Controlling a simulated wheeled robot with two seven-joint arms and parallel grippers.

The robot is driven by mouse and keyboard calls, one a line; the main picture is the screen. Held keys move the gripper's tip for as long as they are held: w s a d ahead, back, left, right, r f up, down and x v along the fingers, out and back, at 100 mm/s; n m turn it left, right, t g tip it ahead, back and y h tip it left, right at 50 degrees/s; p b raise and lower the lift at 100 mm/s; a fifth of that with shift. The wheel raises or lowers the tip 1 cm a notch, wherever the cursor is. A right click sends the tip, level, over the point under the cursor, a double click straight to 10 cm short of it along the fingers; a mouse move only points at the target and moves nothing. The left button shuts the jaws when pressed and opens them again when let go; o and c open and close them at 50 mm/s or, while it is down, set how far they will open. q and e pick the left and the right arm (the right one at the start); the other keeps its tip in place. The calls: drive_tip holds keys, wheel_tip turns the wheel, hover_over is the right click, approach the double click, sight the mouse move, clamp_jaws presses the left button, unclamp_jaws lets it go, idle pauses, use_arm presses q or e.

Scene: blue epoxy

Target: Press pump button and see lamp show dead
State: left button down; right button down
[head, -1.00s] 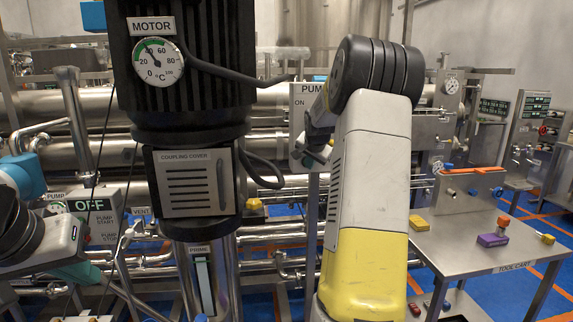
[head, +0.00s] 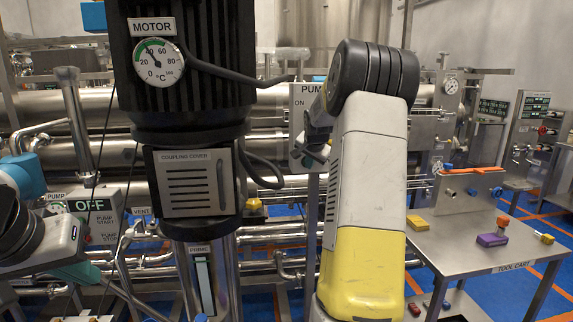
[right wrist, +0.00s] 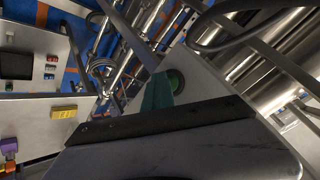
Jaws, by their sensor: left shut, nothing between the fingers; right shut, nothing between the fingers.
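A grey pump box (head: 112,212) labelled PUMP START and PUMP STOP, with OFF lettering, stands at the left in the head view. A second panel (head: 299,100), labelled PUMP and ON, is partly hidden behind my right arm. My left gripper (head: 82,272), with teal fingers, is shut and empty just below the pump box. My right gripper is mostly hidden behind its arm in the head view. In the right wrist view its teal fingers (right wrist: 157,92) are shut, right beside a round green part (right wrist: 176,81) on a grey panel. I cannot tell whether they touch, or whether it is lit.
The black motor (head: 190,65) with a temperature dial stands in front, between my arms. Steel pipes run behind it. A tool cart (head: 470,252) at the right carries yellow, purple and orange items. The blue floor is open beyond the cart.

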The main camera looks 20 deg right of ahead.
drive_tip(key=shift+s+a+r, duration=0.1)
drive_tip(key=shift+a+r, duration=0.05)
drive_tip(key=shift+r, duration=0.1)
idle(0.3)
drive_tip(key=shift+s+a+f, duration=0.1)
drive_tip(key=shift+s+a, duration=0.1)
drive_tip(key=shift+s, duration=0.75)
drive_tip(key=shift+s+a+f, duration=0.1)
drive_tip(key=shift+s+a, duration=0.15)
drive_tip(key=shift+s, duration=0.75)
drive_tip(key=shift+s+a, duration=0.2)
drive_tip(key=shift+s, duration=0.75)
